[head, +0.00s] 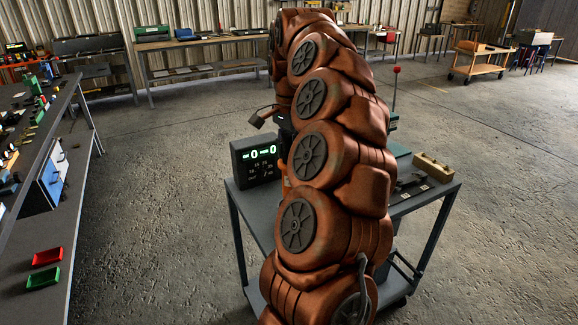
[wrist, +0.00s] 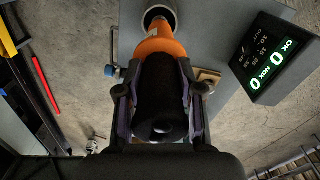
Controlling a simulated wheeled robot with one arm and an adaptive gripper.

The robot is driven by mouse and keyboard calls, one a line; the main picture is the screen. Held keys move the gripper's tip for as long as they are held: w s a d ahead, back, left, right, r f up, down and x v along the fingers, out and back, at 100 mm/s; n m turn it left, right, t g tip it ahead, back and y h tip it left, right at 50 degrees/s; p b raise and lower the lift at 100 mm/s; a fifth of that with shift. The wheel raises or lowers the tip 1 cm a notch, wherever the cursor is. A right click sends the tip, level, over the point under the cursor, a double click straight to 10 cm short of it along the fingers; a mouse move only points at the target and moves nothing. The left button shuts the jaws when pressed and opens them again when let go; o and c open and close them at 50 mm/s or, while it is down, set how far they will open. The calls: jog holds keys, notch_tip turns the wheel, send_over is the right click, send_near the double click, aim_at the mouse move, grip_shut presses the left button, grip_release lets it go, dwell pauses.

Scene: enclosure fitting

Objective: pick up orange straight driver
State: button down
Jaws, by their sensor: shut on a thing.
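The orange straight driver (wrist: 162,45) shows in the wrist view, with an orange collar and a thick black body. My gripper (wrist: 160,82) is shut on its black body, one finger along each side. The orange end points to the top of the picture and meets a round, pale-rimmed dark opening (wrist: 160,15); I cannot tell how far it sits inside. In the head view my arm hides my gripper and most of the driver's surroundings.
A grey trolley (head: 408,207) stands below my arm. On it are a dark counter box (head: 256,160) with green digits, also in the wrist view (wrist: 273,60), and a wooden block (head: 433,167). A long bench (head: 40,190) runs along the left. Open floor lies between.

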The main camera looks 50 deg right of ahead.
aim_at(289, 133)
notch_tip(289, 133, up, 4)
jog(key=shift+f, duration=0.2)
notch_tip(289, 133, up, 12)
jog(key=p, duration=1)
jog(key=shift+f, duration=0.1)
dwell(0.4)
